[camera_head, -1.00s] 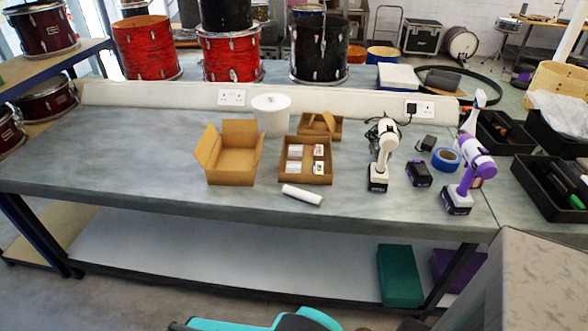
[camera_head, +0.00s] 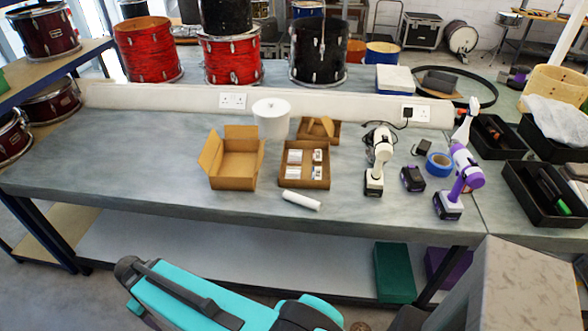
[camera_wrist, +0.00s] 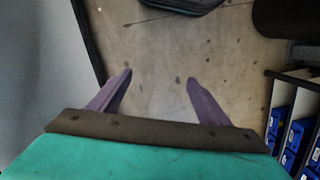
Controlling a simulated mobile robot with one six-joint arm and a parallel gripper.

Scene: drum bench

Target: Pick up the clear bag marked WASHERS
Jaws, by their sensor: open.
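A divided cardboard tray (camera_head: 303,183) on the bench in the head view holds several small pale packets (camera_head: 294,156). Their markings are too small to read, so I cannot tell which, if any, is the WASHERS bag. My gripper (camera_wrist: 159,80) shows in the wrist view with two purple fingers spread apart and nothing between them. It faces the bare floor, away from the bench top. In the head view my teal arm is low at the front, and the gripper cannot be made out there.
Left of the tray stands an open cardboard box (camera_head: 232,183); behind is a white tub (camera_head: 271,120). A white roll (camera_head: 301,200) lies in front. A white drill (camera_head: 378,160), blue tape (camera_head: 438,164) and a purple drill (camera_head: 457,180) are at right. The bench's left side is clear.

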